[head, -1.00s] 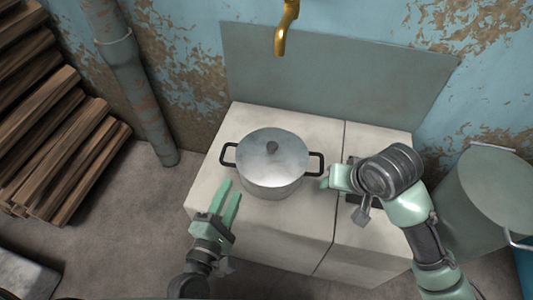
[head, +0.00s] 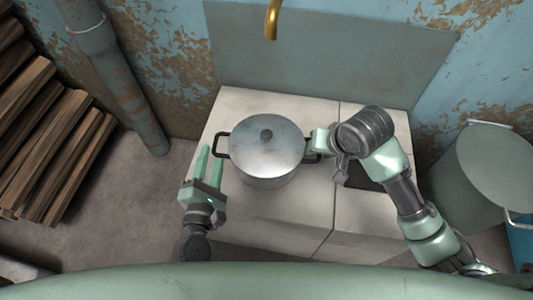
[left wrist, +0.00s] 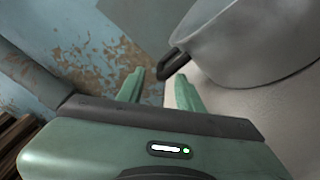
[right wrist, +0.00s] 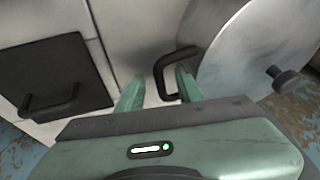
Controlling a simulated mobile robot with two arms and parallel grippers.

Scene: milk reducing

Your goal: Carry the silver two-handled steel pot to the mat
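The silver steel pot (head: 262,165) stands upright with its lid (head: 270,143) on, on the pale stove block. Its two black handles point left (head: 221,146) and right. My left gripper (head: 206,150) is open just left of the left handle. In the left wrist view that handle (left wrist: 173,64) lies ahead near the fingertips, closest to the right finger. My right gripper (right wrist: 160,78) is open at the right handle (right wrist: 163,72). One finger reaches inside the loop and one stays outside; whether they touch it I cannot tell. No mat is visible.
The stove block (head: 300,215) has a dark hatch with a handle (right wrist: 50,85) right of the pot. A brass tap (head: 272,20) hangs behind. A large lidded drum (head: 485,180) stands right. Stacked wood (head: 55,150) and a pipe (head: 120,80) are left, with bare floor (head: 130,215) between.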

